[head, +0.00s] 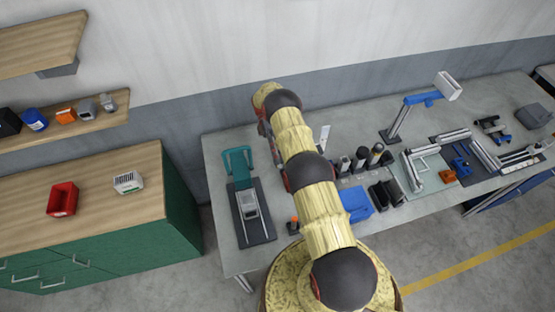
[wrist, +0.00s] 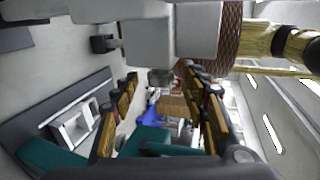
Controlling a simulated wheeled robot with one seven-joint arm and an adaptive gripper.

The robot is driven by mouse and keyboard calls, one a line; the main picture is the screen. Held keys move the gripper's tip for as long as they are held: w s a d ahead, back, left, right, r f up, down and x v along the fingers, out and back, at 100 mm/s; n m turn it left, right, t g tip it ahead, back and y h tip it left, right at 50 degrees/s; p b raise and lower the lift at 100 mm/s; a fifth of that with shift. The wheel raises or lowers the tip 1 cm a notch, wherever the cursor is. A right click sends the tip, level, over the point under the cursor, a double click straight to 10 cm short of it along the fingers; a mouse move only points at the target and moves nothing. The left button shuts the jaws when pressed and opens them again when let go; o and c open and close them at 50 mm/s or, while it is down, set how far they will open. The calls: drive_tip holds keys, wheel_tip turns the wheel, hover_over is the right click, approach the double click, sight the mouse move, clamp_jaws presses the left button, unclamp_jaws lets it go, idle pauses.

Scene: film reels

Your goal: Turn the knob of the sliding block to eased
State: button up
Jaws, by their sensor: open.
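The sliding block looks to be the pale grey block (head: 249,203) on two rails over a dark base plate (head: 262,231), at the left end of the workbench in the head view. It also shows at the left of the wrist view (wrist: 75,130). I cannot make out its knob or any setting mark. My gripper (wrist: 161,78) is open, its two fingers apart with nothing held between them. In the wrist view the block lies left of the fingers, apart from them. In the head view my arm hides most of the gripper.
A teal fixture (head: 238,160) stands behind the block. A small orange-topped item (head: 294,224) and a blue box (head: 356,204) lie to its right. Dark cylinders, a blue-armed lamp (head: 422,98) and rail parts fill the bench further right. A wooden-topped cabinet (head: 95,190) stands left.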

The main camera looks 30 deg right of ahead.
drive_tip(key=shift+t+b, duration=0.5)
drive_tip(key=shift+b, duration=1.75)
drive_tip(key=t+b, duration=0.1)
drive_tip(key=b, duration=0.1)
drive_tip(key=h+b, duration=0.1)
drive_tip(key=b, duration=0.1)
drive_tip(key=shift+s+r+t, duration=0.1)
drive_tip(key=shift+r+t, duration=0.1)
drive_tip(key=shift+t, duration=0.2)
